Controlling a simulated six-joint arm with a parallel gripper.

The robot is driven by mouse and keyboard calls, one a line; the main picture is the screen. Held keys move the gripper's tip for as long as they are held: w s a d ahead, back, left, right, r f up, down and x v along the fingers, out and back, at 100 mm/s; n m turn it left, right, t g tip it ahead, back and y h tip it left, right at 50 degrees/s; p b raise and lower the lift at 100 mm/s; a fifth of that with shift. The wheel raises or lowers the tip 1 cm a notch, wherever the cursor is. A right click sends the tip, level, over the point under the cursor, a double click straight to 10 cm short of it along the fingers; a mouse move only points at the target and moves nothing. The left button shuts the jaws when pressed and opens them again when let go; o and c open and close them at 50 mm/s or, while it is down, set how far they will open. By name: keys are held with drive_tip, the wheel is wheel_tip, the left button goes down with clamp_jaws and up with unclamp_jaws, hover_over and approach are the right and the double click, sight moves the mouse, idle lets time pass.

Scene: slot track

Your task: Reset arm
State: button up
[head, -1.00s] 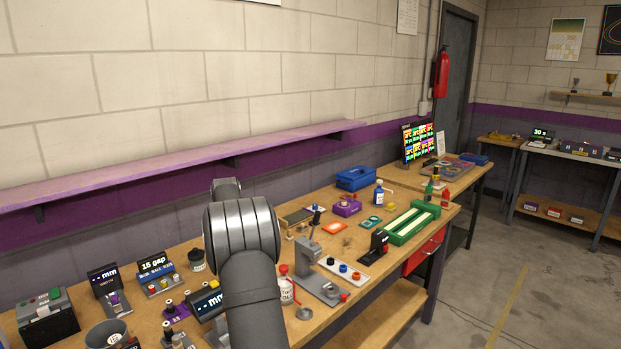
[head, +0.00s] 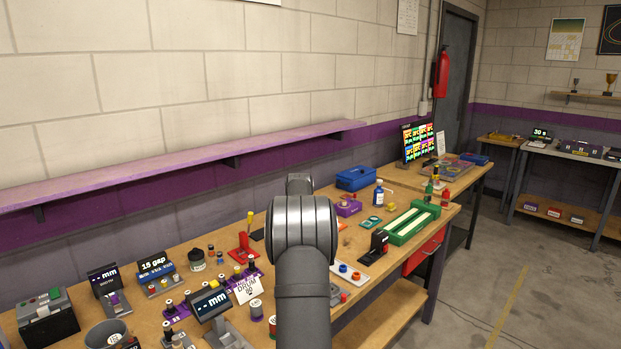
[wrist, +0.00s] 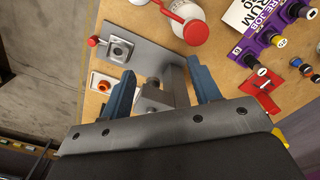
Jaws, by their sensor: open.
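My gripper (wrist: 162,90) shows in the wrist view with its two blue fingers spread apart. A grey metal press (wrist: 140,52) with a flat plate stands below and between the fingers. Nothing is clearly held, and I cannot tell whether the fingers touch the press. In the head view my own arm covers the gripper and most of the press.
A white bottle with a red cap (wrist: 192,30), a purple rack (wrist: 265,50) with a white card and a red stand (wrist: 272,95) are near.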

drive_tip(key=shift+s+d+f, duration=0.2)
drive_tip(key=shift+d+f, duration=0.15)
drive_tip(key=shift+d, duration=0.25)
drive_tip(key=shift+s+d+f, duration=0.2)
drive_tip(key=shift+d+f, duration=0.1)
drive_tip(key=shift+d, duration=0.25)
drive_tip(key=s+d+r+m+t+h, duration=0.1)
drive_tip(key=s+d+r+m+t, duration=0.15)
drive_tip(key=s+d+r, duration=1.1)
drive_tip(key=s+d+r+m+h, duration=0.1)
drive_tip(key=s+d+r+m, duration=0.15)
drive_tip(key=s, duration=0.75)
drive_tip(key=s+d+r+m+h, duration=0.15)
drive_tip(key=s+d, duration=0.25)
drive_tip(key=s, duration=0.5)
drive_tip(key=s+a+f+n+t, duration=0.1)
drive_tip(key=s+a+f, duration=0.5)
drive_tip(key=s+f, duration=0.2)
drive_tip(key=s+a+f+n+t+y, duration=0.1)
drive_tip(key=s+a+f, duration=0.5)
drive_tip(key=s, duration=0.5)
drive_tip(key=shift+s+f, duration=0.25)
drive_tip(key=shift+f, duration=0.65)
